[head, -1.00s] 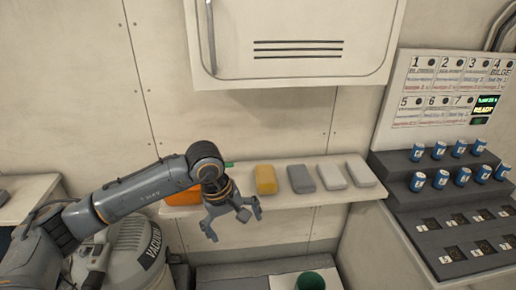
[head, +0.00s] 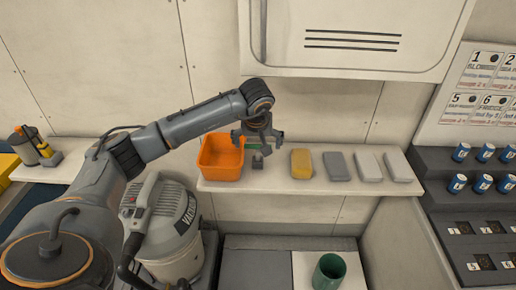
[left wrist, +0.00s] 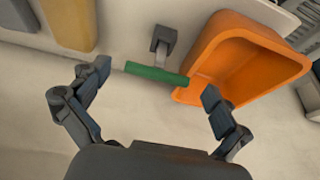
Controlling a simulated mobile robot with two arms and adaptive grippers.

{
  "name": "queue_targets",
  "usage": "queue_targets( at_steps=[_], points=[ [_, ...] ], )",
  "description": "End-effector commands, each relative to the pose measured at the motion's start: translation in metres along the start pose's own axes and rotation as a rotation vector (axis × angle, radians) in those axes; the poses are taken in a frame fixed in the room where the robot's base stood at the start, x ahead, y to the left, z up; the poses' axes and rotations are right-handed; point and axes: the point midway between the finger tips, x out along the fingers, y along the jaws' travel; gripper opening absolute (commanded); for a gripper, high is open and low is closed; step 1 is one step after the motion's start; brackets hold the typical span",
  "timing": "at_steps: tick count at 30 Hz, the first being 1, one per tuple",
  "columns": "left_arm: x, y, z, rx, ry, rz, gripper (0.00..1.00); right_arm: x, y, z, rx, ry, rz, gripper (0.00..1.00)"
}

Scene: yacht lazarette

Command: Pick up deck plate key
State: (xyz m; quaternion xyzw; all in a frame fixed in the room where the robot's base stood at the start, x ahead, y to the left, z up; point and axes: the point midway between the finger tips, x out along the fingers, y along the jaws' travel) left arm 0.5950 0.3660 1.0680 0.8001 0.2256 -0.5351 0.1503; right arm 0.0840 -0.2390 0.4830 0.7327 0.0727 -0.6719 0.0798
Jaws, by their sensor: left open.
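The deck plate key has a green bar handle (left wrist: 150,72) and a short shaft ending in a dark grey block. My left gripper is open. In the left wrist view its fingers (left wrist: 157,80) are spread, with the green handle between and beyond the tips. I cannot tell whether they touch it. My right gripper is not in view.
The open orange bin (head: 221,158) is close on the left. A yellow block (head: 301,163) and several grey blocks stand to the right on the shelf (head: 275,188). A white wall cabinet (head: 355,35) hangs above. A vacuum (head: 165,225) and a green cup (head: 329,272) are lower down.

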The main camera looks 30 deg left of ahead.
Motion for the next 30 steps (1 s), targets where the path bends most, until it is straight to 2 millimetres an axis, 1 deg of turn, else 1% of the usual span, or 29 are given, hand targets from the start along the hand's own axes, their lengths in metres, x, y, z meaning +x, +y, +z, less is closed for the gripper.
queue_targets(
  at_steps=[2,4,9,12,15,20,21,23,24,26,27,30],
  points=[
    [0.002,0.0,-0.002,-0.001,-0.001,0.0,1.0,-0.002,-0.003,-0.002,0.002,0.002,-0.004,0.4],
    [0.009,0.0,-0.002,-0.002,-0.003,-0.002,1.0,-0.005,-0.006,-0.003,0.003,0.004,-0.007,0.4],
    [0.034,0.0,-0.002,-0.002,-0.004,-0.001,1.0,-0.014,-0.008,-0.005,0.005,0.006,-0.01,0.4],
    [0.045,0.0,-0.001,-0.002,-0.003,0.0,1.0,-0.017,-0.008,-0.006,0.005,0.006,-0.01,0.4],
    [0.05,0.0,-0.001,0.0,0.0,0.0,1.0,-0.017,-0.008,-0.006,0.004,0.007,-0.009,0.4],
    [0.051,0.0,-0.001,-0.001,0.0,0.0,1.0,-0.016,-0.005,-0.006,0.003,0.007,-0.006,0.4],
    [0.051,0.0,-0.001,-0.001,0.0,0.0,0.98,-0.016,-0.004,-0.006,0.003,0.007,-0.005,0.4],
    [0.051,0.0,-0.001,-0.001,0.0,0.0,0.86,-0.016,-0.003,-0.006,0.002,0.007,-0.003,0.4],
    [0.051,0.0,-0.001,-0.001,0.0,0.0,0.78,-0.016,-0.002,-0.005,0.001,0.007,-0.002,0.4],
    [0.051,0.0,-0.001,-0.001,0.0,0.0,0.65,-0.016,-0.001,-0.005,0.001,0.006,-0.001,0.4],
    [0.051,0.0,-0.001,-0.001,0.0,0.0,0.61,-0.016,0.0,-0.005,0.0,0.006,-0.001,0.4],
    [0.051,0.0,-0.002,-0.001,0.001,0.0,0.61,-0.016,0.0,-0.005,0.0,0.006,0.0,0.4]
  ],
)
